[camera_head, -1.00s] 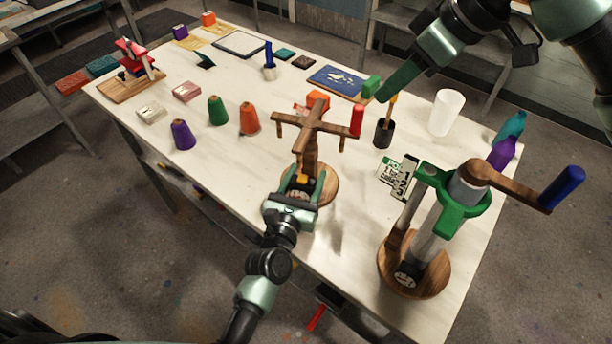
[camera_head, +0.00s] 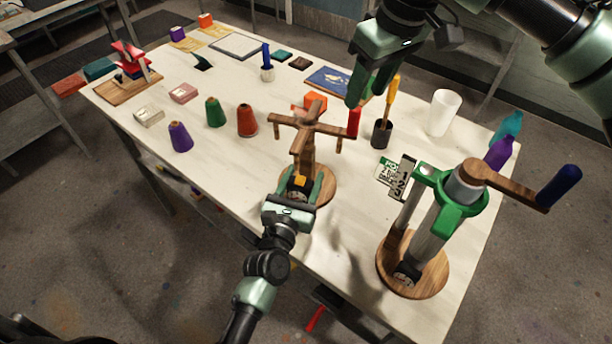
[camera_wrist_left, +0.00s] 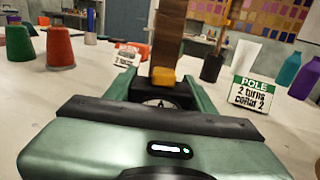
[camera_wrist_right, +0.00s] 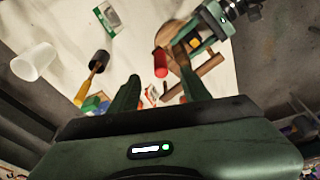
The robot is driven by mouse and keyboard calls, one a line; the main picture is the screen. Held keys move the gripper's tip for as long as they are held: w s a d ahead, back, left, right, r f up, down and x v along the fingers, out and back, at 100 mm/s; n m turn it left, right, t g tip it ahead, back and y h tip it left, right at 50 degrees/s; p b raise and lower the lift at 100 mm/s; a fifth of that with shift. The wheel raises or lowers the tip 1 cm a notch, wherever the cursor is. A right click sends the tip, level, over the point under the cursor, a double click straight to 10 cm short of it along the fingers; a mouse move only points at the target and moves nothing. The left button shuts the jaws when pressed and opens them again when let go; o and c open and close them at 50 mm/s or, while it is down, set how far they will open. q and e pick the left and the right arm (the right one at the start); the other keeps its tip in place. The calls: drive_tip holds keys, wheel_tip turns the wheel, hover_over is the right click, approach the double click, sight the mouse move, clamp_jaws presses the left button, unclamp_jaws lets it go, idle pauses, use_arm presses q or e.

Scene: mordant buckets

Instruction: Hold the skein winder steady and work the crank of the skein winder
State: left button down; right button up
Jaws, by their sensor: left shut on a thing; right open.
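The skein winder (camera_head: 303,150) stands upright near the table's front edge, with a wooden post, crossed wooden arms on top and a round wooden base. Its red crank handle (camera_head: 353,122) stands up at the end of the right-hand arm. My left gripper (camera_head: 299,188) is shut on the lower part of the winder, near a yellow block (camera_wrist_left: 165,78). My right gripper (camera_head: 368,98) is open and empty, pointing down above and behind the red handle. In the right wrist view the red handle (camera_wrist_right: 160,62) shows ahead of the open fingers, apart from them.
A green-clamped grey pole device (camera_head: 435,215) with a blue-handled crank stands at the right front. A dark cup (camera_head: 381,135) with a yellow-handled tool and a white cup (camera_head: 443,113) stand behind the winder. Coloured cones (camera_head: 247,121) stand to its left.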

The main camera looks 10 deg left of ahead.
sight(359, 109)
drive_tip(key=x, duration=0.8)
drive_tip(key=shift+f, duration=0.1)
drive_tip(key=c, duration=0.7)
